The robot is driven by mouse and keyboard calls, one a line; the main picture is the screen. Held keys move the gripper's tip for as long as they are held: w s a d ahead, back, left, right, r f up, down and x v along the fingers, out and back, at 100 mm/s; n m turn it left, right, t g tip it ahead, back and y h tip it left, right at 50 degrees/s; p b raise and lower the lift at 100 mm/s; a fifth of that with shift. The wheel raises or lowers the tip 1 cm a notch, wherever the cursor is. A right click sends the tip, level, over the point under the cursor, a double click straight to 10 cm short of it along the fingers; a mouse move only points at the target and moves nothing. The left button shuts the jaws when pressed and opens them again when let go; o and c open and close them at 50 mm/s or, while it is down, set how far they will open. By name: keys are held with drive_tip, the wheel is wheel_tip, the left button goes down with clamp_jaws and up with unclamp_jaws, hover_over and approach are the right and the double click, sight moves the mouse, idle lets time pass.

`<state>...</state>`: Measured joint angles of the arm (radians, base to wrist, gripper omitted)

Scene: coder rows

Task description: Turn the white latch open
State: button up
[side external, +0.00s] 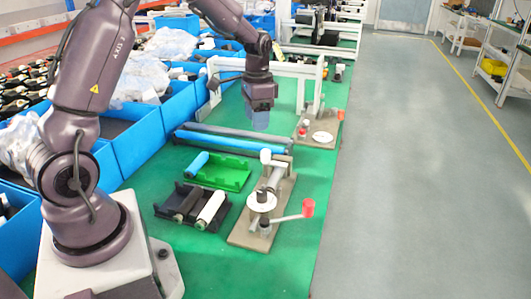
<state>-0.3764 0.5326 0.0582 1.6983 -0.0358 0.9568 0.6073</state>
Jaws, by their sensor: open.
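A beige fixture plate (240,236) lies on the green table. It carries a metal roller (275,178), a white disc (262,201) and a small white upright piece (265,156) at its far end, which looks like the latch. Its exact turn is too small to tell. A crank with a red knob (308,207) sticks out to the right of the plate. My gripper (260,122) is open and empty, with bluish fingers pointing down. In the picture it hangs above and slightly left of the white piece, apart from it.
Left of the fixture are a green tray (232,176) with a blue roller and a black tray (166,207) with dark and white rollers. Long blue and black tubes lie behind. A second fixture (322,138) and a white frame (300,69) stand farther back. Blue bins (137,150) line the left.

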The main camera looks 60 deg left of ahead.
sight(265, 151)
drive_tip(key=w+a+m, duration=0.3)
drive_tip(key=w+m, duration=0.1)
drive_tip(key=shift+t, duration=0.3)
drive_tip(key=f, duration=1.3)
drive_tip(key=shift+s+d+f, duration=0.15)
drive_tip(key=shift+d, duration=0.1)
drive_tip(key=c, duration=0.9)
